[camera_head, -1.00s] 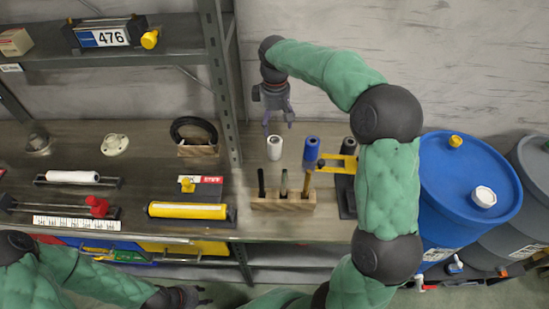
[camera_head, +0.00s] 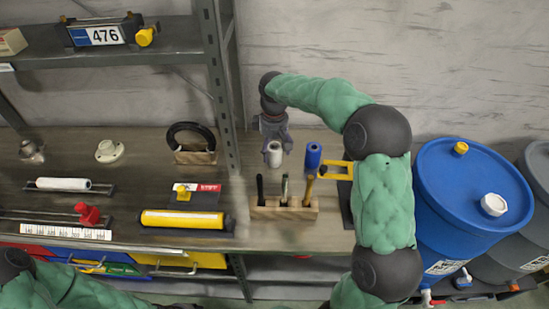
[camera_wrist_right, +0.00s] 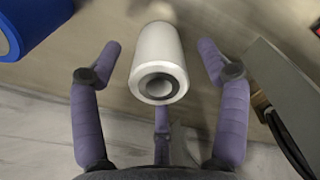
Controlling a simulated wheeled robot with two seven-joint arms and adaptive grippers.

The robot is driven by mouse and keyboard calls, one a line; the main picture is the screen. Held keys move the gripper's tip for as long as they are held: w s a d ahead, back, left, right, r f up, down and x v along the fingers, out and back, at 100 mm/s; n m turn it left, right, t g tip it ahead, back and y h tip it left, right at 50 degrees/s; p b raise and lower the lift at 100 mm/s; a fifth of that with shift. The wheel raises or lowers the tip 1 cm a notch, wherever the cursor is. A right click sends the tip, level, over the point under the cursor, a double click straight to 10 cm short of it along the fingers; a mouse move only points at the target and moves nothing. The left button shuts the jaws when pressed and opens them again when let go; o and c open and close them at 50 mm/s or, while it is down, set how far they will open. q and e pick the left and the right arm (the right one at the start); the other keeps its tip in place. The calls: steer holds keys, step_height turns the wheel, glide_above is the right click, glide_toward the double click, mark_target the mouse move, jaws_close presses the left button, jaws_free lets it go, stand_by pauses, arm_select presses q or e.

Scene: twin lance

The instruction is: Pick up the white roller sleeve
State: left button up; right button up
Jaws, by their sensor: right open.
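The white roller sleeve (camera_head: 274,153) stands upright on the bench, left of a blue sleeve (camera_head: 313,155). In the right wrist view the white sleeve (camera_wrist_right: 159,62) shows its hollow end between the spread fingers. My right gripper (camera_head: 274,141) comes down over the sleeve from above. Its purple fingers (camera_wrist_right: 160,60) are open on either side of it, with a visible gap on each side. The blue sleeve also shows at the upper left of the right wrist view (camera_wrist_right: 32,22). My left gripper is out of the head view; only part of that arm shows at the lower left.
A wooden block (camera_head: 284,208) holding several handled tools stands in front of the sleeve. A yellow bracket (camera_head: 336,170) is to the right. A shelf post (camera_head: 224,100) rises on the left. Another white roller (camera_head: 63,184) lies in a rack at far left.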

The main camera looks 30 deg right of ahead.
step_height(320, 180, down, 2)
steer(key=shift+f, duration=0.15)
steer(key=c, duration=1.3)
